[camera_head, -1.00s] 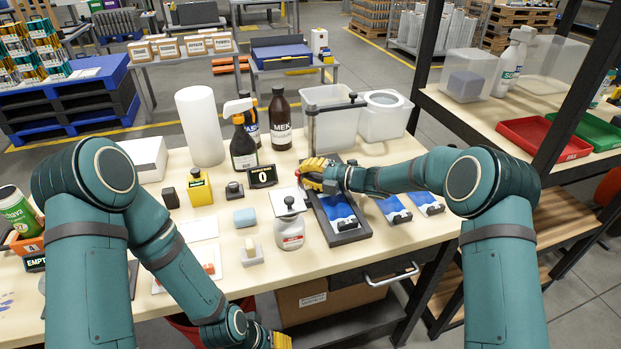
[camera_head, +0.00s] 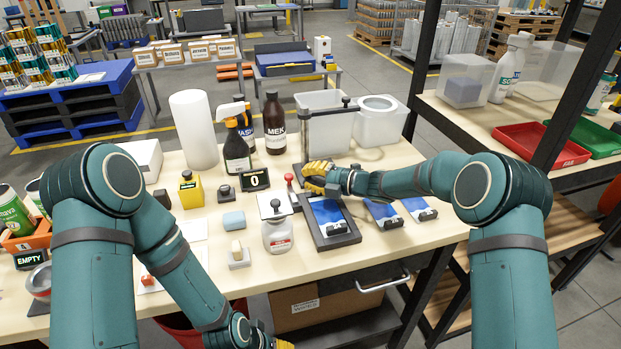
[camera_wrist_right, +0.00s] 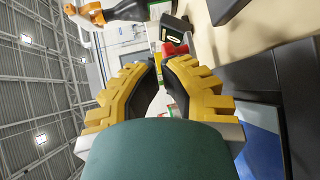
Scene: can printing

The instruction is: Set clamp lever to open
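A lever with a red knob (camera_head: 290,178), which looks like the clamp lever, stands upright at the back left of a dark frame (camera_head: 347,240) holding a blue printed plate (camera_head: 327,211). My right gripper (camera_head: 307,178) is just right of the knob, above the back of the frame. In the right wrist view the yellow fingers (camera_wrist_right: 160,75) are apart with a narrow, empty gap, and the red knob (camera_wrist_right: 170,48) shows beyond the tips. The lever's lower part is partly hidden. My left gripper (camera_head: 275,342) is low at the bottom edge, its fingers unclear.
Two more blue plates (camera_head: 382,213) lie to the right. The front right of the table is clear.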

